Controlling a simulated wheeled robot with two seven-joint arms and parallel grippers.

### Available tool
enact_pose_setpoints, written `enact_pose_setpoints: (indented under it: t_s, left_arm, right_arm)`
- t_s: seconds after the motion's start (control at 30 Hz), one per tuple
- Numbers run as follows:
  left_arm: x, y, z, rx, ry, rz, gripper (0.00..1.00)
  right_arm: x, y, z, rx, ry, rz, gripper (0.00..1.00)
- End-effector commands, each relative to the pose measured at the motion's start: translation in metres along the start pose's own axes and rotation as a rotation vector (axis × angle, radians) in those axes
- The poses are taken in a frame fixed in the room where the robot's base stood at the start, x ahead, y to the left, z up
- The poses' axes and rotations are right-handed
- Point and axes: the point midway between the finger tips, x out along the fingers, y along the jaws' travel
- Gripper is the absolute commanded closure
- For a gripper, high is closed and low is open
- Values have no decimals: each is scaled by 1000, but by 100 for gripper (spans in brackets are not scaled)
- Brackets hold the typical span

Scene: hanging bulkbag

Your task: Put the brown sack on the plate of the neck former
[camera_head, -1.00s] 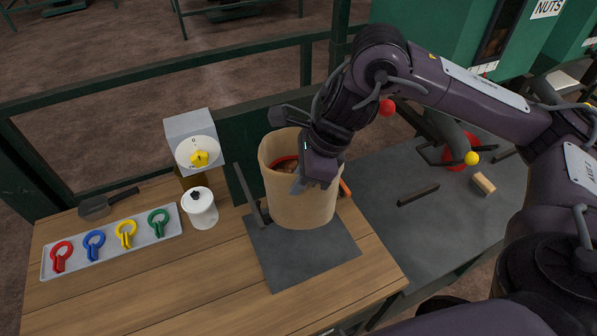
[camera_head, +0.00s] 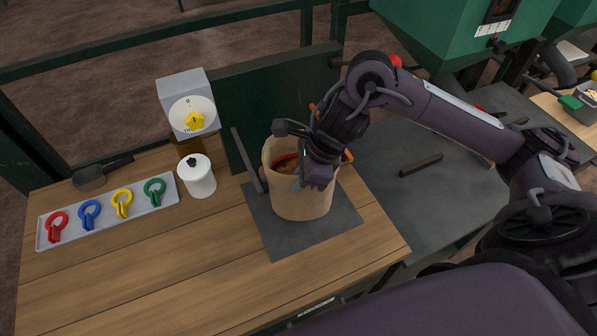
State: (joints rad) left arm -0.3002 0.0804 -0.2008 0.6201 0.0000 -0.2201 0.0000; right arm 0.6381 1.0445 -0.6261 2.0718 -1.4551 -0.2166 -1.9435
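The brown sack (camera_head: 300,205) is upright and open at the top, with a red edge and brown contents showing inside its mouth. It stands over the dark grey plate (camera_head: 335,228) of the neck former, and its base looks to be on or very close to the plate. I cannot tell whether it fully touches. My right gripper (camera_head: 298,183) is at the sack's mouth and looks shut on its rim; the wrist hides part of the right side. My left gripper is not in view.
A dark upright bar (camera_head: 248,160) stands at the plate's left. A white lidded pot (camera_head: 198,180), a dial box (camera_head: 188,90) and a tray (camera_head: 140,212) of coloured rings are further left. A grey bench (camera_head: 430,205) lies right. The front wood is clear.

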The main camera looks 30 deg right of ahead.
Motion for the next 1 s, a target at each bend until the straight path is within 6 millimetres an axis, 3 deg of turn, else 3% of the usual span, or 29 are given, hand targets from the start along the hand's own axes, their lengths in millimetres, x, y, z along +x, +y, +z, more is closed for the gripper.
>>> enact_pose_setpoints:
  t_s: [0.4,0.6,0.87,1.0]
  left_arm:
    - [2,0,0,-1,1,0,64]
    - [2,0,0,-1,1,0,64]
    - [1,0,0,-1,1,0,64]
    - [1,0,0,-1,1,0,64]
  right_arm:
    - [5,-2,-1,-2,-4,-7,100]
    - [6,0,-3,0,0,-1,74]
    - [6,0,-3,0,0,-2,74]
    - [-4,-2,-2,-2,0,-6,74]
